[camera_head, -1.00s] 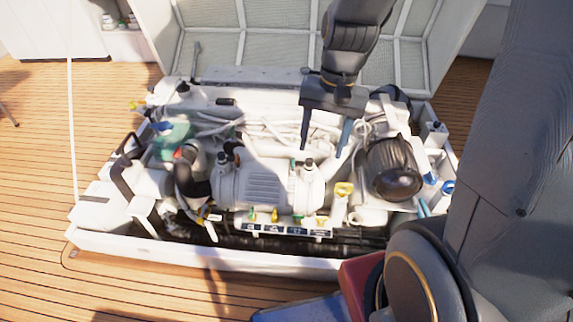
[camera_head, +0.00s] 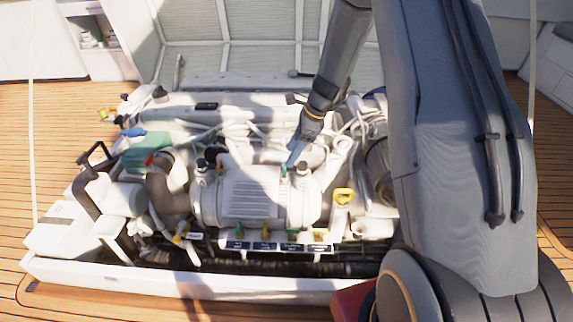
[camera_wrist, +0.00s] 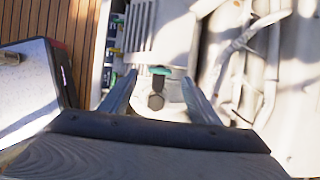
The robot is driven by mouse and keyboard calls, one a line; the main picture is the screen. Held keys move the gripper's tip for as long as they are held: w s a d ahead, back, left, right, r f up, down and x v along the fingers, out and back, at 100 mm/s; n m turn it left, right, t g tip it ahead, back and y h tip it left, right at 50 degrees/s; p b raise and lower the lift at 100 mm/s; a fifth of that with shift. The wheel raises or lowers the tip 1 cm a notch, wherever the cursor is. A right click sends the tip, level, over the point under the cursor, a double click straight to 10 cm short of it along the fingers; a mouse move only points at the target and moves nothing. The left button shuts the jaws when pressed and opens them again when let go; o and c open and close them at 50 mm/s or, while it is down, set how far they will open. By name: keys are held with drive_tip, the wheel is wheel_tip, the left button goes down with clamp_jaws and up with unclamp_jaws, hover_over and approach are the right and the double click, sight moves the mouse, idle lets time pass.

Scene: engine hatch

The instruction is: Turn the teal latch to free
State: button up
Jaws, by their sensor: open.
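The teal latch (camera_head: 284,169) sits on top of the right end of the white ribbed cylinder (camera_head: 245,198). In the wrist view the latch (camera_wrist: 161,71) shows as a teal strip beside a dark knob (camera_wrist: 156,101), between my fingers. My gripper (camera_head: 294,152) is open, just above and behind the latch in the head view. In the wrist view its fingers (camera_wrist: 161,82) stand apart on both sides of the latch. I cannot tell whether either finger touches it. One finger is mostly hidden in the head view.
Pale hoses (camera_head: 240,128) lie behind the cylinder. A yellow handle (camera_head: 343,195) stands to its right. A row of dark labels (camera_head: 265,246) with small coloured levers runs along the front. A white hatch rim (camera_head: 200,285) bounds the engine; teak deck lies outside.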

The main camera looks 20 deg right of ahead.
sight(284, 171)
drive_tip(key=b+x, duration=0.1)
drive_tip(key=x, duration=0.4)
drive_tip(key=shift+f, duration=0.1)
drive_tip(key=c, duration=1.1)
drive_tip(key=shift+o, duration=0.2)
